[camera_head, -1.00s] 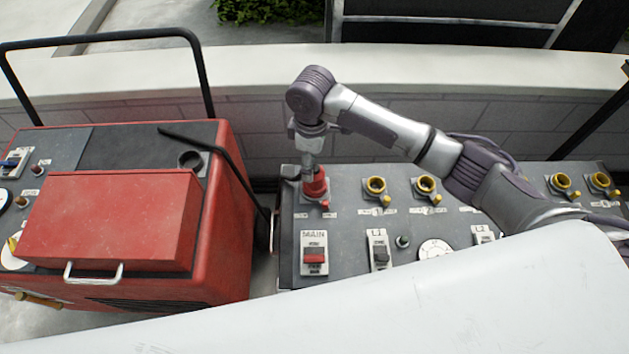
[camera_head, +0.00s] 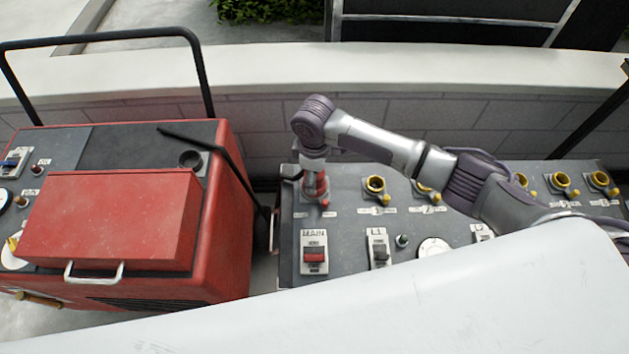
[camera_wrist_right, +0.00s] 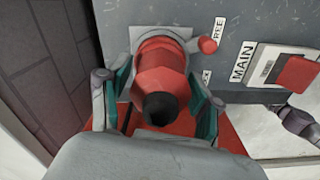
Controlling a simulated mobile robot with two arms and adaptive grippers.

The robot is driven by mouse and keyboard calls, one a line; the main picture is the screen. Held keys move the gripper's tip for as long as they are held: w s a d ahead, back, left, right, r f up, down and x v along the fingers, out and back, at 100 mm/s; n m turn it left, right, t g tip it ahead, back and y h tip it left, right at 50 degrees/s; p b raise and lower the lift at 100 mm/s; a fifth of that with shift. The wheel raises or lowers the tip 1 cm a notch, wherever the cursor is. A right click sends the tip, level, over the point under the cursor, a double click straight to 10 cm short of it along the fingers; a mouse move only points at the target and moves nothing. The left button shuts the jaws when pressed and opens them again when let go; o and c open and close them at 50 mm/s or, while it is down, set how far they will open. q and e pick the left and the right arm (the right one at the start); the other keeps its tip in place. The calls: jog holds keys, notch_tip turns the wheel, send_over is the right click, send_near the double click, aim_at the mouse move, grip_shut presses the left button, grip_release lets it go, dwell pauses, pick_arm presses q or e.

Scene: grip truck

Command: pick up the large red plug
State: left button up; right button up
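The large red plug (camera_wrist_right: 160,68) sits upright in its socket on the grey panel, with a dark round end facing the right wrist camera. In the head view the plug (camera_head: 323,186) is partly hidden by my right gripper (camera_head: 315,180). In the wrist view the two teal-padded fingers of my right gripper (camera_wrist_right: 161,88) stand on either side of the plug. They look open around it, with small gaps beside the plug; contact near the tips is hard to tell.
The grey panel (camera_head: 345,218) carries a red MAIN switch (camera_head: 314,255), an L1 switch (camera_head: 380,252) and several yellow sockets (camera_head: 375,185). A red machine (camera_head: 115,220) with a black rail stands to the left. A low wall (camera_head: 250,95) runs behind.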

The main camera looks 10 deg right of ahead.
jog(key=c, duration=1)
jog(key=shift+r, duration=0.1)
